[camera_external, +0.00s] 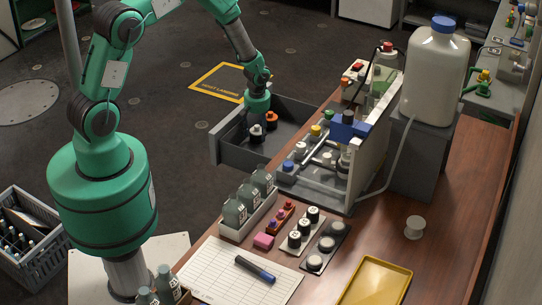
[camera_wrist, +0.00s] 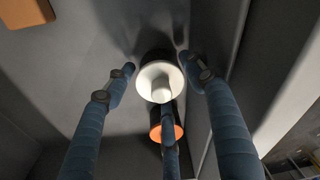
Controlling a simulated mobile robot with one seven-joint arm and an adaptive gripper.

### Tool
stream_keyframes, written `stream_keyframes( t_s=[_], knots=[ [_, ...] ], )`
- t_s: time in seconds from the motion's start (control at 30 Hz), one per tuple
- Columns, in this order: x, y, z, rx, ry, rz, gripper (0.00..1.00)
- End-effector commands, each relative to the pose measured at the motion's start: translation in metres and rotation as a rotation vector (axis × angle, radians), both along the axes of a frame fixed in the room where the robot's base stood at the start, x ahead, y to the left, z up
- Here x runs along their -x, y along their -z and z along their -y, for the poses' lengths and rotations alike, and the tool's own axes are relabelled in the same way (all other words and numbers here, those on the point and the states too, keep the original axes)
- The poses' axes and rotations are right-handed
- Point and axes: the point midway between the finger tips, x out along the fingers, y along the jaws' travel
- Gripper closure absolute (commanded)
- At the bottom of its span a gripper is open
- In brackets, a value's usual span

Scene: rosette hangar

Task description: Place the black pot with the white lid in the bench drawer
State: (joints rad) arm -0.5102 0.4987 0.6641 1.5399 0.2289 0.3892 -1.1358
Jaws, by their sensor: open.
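The black pot with the white lid (camera_external: 257,131) is inside the open bench drawer (camera_external: 236,155). In the wrist view its white lid (camera_wrist: 158,80) faces the camera, upright on the grey drawer floor. A pot with an orange lid (camera_external: 271,117) is close beside it, and also shows in the wrist view (camera_wrist: 156,133), partly behind a finger. My gripper (camera_external: 257,115) is low over the drawer. Its dark blue fingers (camera_wrist: 158,75) are spread, with the white lid between them; I see no finger clearly touching the pot.
Drawer walls stand close around my gripper. A rack of bottles and a blue clamp (camera_external: 349,127) stands right of the drawer. A tray of grey bottles (camera_external: 235,215), small pots (camera_external: 303,230) and a yellow tray (camera_external: 376,285) are on the bench. An orange-brown block (camera_wrist: 25,12) shows in the wrist view.

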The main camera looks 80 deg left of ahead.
Motion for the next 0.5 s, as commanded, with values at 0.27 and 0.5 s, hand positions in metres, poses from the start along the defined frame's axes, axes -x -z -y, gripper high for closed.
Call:
stream_keyframes(
  t_s=[0.27, 0.5],
  knots=[
    [0.0, -0.04, 0.004, -0.001, 0.001, 0.002, 0.46],
    [0.0, -0.08, 0.008, -0.001, 0.0, 0.001, 0.46]
  ],
)
